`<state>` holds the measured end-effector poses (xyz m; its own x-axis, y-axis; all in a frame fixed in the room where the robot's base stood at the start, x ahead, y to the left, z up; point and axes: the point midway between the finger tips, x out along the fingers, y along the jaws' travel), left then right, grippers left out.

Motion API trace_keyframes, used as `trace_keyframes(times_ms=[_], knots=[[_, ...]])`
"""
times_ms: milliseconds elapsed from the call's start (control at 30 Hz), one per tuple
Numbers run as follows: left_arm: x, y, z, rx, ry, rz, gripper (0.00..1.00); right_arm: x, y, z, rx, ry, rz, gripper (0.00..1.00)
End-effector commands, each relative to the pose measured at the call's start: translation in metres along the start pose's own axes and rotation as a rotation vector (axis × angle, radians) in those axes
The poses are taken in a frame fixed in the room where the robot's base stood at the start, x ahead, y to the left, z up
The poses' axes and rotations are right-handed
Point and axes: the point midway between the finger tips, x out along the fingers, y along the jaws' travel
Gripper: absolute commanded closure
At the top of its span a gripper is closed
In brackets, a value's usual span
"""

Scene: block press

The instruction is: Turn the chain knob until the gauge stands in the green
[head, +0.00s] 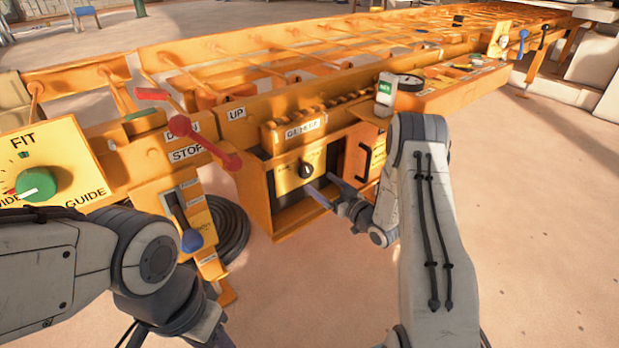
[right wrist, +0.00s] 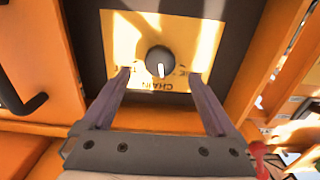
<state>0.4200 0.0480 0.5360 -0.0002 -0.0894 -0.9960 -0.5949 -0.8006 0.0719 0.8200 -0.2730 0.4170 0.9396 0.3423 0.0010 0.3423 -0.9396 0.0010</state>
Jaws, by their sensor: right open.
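The chain knob (head: 306,170) is a small black round knob with a white mark, on a yellow plate in an open recess of the orange machine. In the right wrist view the knob (right wrist: 160,60) sits centred above a plate lettered CHAIN, its white mark pointing down. My right gripper (head: 320,183) is open and empty in front of the plate, its two fingers either side of the knob's line and not closed on it. A round dark-rimmed gauge (head: 409,82) stands on the machine at the right; its needle is too small to read. My left arm shows at lower left, its fingers out of frame.
A red-knobbed lever (head: 205,142) sticks out left of the recess, near STOP and UP labels. A blue-knobbed lever (head: 191,240) and a green FIT knob (head: 37,184) are further left. A black handle (head: 364,162) is right of the recess. The floor at right is clear.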

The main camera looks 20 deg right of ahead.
Motion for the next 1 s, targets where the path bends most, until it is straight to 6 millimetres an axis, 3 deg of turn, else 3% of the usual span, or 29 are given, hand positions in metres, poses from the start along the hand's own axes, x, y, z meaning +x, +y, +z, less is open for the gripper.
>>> trace_keyframes(times_ms=[100,300,500,733,767,900,967,1000], knots=[[0.015,-0.001,0.001,0.000,0.000,0.000,0.50,0.025,-0.002,0.004,-0.003,0.004,-0.004,0.07],[0.027,-0.002,0.002,0.000,0.000,0.000,0.50,0.055,-0.001,0.003,-0.002,0.001,-0.002,0.07],[0.031,-0.002,0.002,0.000,0.000,0.000,0.50,0.066,-0.001,0.001,0.001,-0.001,0.001,0.07],[0.030,-0.002,0.002,0.000,0.000,0.000,0.50,0.067,0.000,0.000,0.001,-0.001,0.001,0.07],[0.030,-0.002,0.002,0.000,0.000,0.000,0.50,0.067,0.000,0.000,0.001,-0.001,0.001,0.11],[0.030,-0.002,0.002,0.000,0.000,0.000,0.50,0.067,0.000,0.000,0.001,-0.001,0.001,0.64],[0.030,-0.002,0.002,0.000,0.000,0.000,0.50,0.067,0.000,0.000,0.001,-0.001,0.001,0.87],[0.030,-0.002,0.002,0.000,0.000,0.000,0.50,0.067,0.000,0.000,0.001,-0.001,0.002,0.91]])
